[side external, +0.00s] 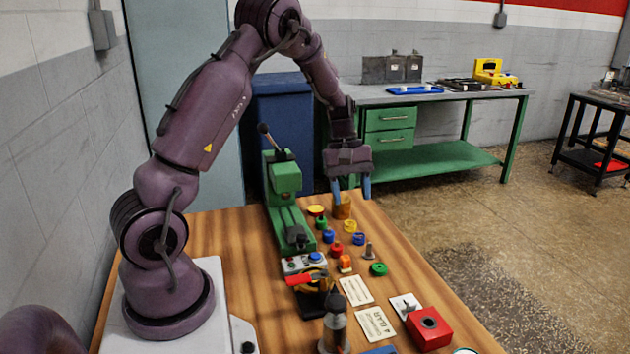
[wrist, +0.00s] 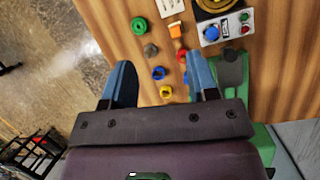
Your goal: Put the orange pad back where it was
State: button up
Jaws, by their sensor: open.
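A small orange piece (side external: 345,263), which looks like the orange pad, stands on the wooden table (side external: 440,318) near the front end of a row of coloured pieces. It also shows in the wrist view (wrist: 175,28), near the top edge. My gripper (side external: 351,192) is open, with blue fingers pointing down, above the far end of the table. It is well apart from the orange piece. A brown-orange cylinder (side external: 341,207) stands close under the fingers. I cannot tell if the fingers touch it.
Red (side external: 336,249), blue (side external: 358,238), yellow (side external: 350,226) and green (side external: 378,269) pieces stand close together, with a grey post (side external: 369,250). A green machine (side external: 287,205) with a lever stands left of them. A red box (side external: 428,328) and printed cards (side external: 377,324) lie nearer the front.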

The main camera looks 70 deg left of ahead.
jog(key=s+d+r+m, duration=0.1)
jog(key=d+r+m, duration=0.3)
jog(key=d+r, duration=0.3)
jog(key=s+d+r+m+t+y, duration=0.2)
jog(key=s+d+r+m, duration=0.3)
jog(key=s+d+m, duration=0.1)
jog(key=s+d+r+m+t+y, duration=0.2)
jog(key=s+d+r+m, duration=0.3)
jog(key=s, duration=0.3)
jog(key=shift+s+d+m+t, duration=0.35)
jog(key=shift+d+m+t, duration=0.05)
jog(key=shift+d+t, duration=0.25)
